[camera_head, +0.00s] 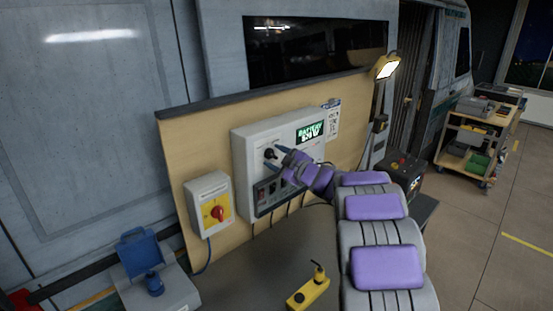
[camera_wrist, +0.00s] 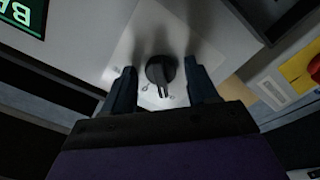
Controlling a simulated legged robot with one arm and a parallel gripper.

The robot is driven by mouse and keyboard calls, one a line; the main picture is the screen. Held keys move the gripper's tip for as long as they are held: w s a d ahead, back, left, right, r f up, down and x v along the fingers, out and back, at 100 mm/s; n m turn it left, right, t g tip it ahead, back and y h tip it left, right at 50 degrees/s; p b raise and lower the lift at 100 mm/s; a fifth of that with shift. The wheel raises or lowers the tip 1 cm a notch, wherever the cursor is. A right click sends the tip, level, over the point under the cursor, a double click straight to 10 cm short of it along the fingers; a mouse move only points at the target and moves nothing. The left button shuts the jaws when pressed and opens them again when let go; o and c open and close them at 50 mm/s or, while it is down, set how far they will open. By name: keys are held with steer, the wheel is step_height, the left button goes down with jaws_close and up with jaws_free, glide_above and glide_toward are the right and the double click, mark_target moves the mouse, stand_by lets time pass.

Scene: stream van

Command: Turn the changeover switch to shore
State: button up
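The changeover switch is a black rotary knob (camera_wrist: 161,72) on a pale plate. It also shows in the head view (camera_head: 269,154) on the front of a grey wall-mounted box (camera_head: 240,160). My gripper (camera_wrist: 164,85) is open, with one dark finger on each side of the knob and a gap on both sides in the wrist view. In the head view my gripper (camera_head: 277,158) is at the box front by the knob. Markings around the knob are too small to read, so its position cannot be told.
A lit green display (camera_head: 310,132) reads "BATTERY INV". A red rotary knob on yellow (camera_head: 217,212) is on a smaller box at left. Blue connector gear (camera_head: 143,255) and a yellow handheld box (camera_head: 308,291) lie in front. A work lamp (camera_head: 386,67) stands right; a trolley (camera_head: 475,135) is farther right.

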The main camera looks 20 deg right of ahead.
steer(key=c, duration=0.9)
steer(key=shift+r+m+p, duration=0.1)
steer(key=shift+m+p, duration=0.3)
steer(key=shift+p, duration=0.75)
steer(key=m+p, duration=0.2)
steer(key=p, duration=0.4)
steer(key=m+p, duration=0.3)
steer(key=p, duration=0.3)
steer(key=m+p, duration=0.3)
steer(key=p, duration=0.3)
steer(key=shift+a+r, duration=0.1)
steer(key=shift+r, duration=0.15)
steer(key=m+p, duration=0.3)
steer(key=p, duration=0.2)
steer(key=shift+m, duration=0.4)
steer(key=m+p, duration=0.4)
steer(key=m, duration=0.1)
steer(key=shift+f+p, duration=0.15)
steer(key=shift+p, duration=0.25)
steer(key=shift+m, duration=0.3)
